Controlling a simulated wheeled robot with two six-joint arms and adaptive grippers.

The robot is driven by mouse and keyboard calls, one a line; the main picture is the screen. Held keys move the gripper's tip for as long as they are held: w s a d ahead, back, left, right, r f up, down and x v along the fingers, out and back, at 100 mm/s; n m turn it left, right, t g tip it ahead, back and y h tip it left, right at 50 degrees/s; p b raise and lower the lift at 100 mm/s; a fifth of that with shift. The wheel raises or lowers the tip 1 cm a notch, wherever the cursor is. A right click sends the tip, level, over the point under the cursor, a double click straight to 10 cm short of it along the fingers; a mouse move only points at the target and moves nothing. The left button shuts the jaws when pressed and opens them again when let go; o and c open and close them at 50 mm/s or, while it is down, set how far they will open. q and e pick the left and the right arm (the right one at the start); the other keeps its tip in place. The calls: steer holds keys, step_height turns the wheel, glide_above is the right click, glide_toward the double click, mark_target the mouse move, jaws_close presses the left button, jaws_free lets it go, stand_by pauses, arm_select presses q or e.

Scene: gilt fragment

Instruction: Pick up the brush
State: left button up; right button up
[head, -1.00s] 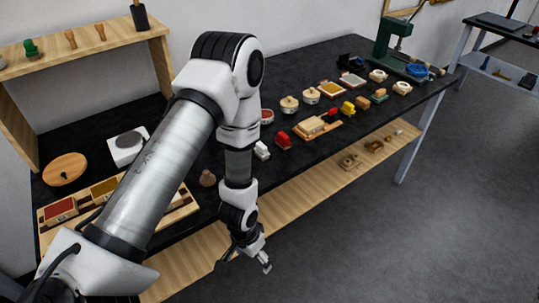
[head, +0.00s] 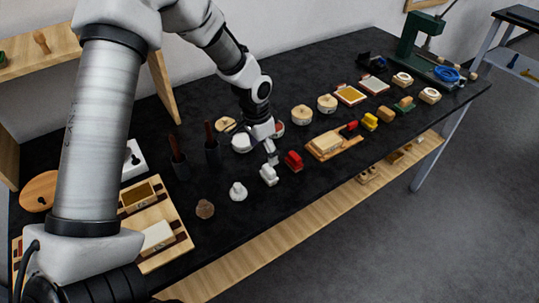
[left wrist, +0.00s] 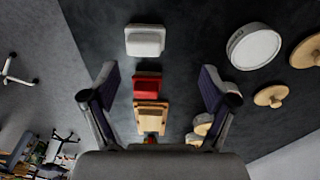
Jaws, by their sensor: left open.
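Two dark upright cups with brown handles rising from them, the left one (head: 178,160) and the right one (head: 212,147), stand on the black table; they look like brushes in holders, but I cannot be sure. My left gripper (head: 271,156) is open and empty over the table, to the right of these cups and close to a small white block (head: 268,175). In the left wrist view, its open fingers (left wrist: 160,92) frame a red block (left wrist: 147,87), with a white block (left wrist: 145,41) above it in the picture. My right gripper is not in view.
A wooden block on a board (head: 330,146) and several small coloured blocks line the front of the table. Round tins (head: 302,114) stand behind them. A wooden tray (head: 178,212) lies at left. A green press (head: 417,38) stands at far right.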

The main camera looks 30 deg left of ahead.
mark_target(269, 169)
arm_select(q)
steer(key=shift+w+f, duration=0.2)
steer(key=shift+f, duration=0.05)
steer(key=shift+s+d+f+p, duration=0.35)
steer(key=shift+s+d+f, duration=0.05)
steer(key=shift+s+d, duration=0.2)
steer(key=shift+s+d+f+p, duration=0.35)
steer(key=shift+s+d, duration=0.1)
steer(key=shift+s, duration=0.1)
steer(key=f, duration=0.1)
steer(key=w+f, duration=0.1)
steer(key=f, duration=0.2)
steer(key=shift+w+a+f+p, duration=0.1)
steer(key=shift+w+f+p, duration=0.2)
steer(key=shift+w+f, duration=0.1)
steer(key=shift+s+r, duration=0.3)
steer(key=c, duration=0.5)
steer(key=shift+d, duration=0.2)
steer(key=c, duration=0.7)
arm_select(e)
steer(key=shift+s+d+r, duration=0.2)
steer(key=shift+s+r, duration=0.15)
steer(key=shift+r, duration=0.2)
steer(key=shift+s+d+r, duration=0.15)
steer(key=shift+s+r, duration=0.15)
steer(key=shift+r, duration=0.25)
